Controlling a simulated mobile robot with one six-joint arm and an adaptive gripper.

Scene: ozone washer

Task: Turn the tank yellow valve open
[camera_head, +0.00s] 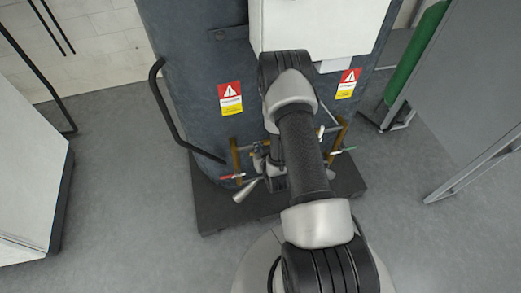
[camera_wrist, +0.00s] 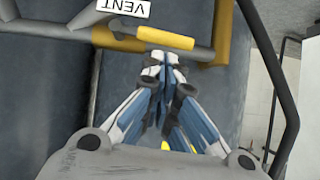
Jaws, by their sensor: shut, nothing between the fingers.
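A bright yellow valve handle (camera_wrist: 166,38) lies across a grey pipe near the top of the wrist view, just below a white VENT tag (camera_wrist: 126,7). My gripper (camera_wrist: 162,60) is shut and empty. Its fingertips point at the handle and appear just below it; I cannot tell whether they touch it. In the head view my arm covers the middle of the tank's (camera_head: 195,95) lower front, and the yellow handle cannot be made out there. The dark blue-grey tank stands upright on a black base.
A white cabinet (camera_head: 30,150) stands left, a grey panel (camera_head: 465,90) right. Floor between is clear.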

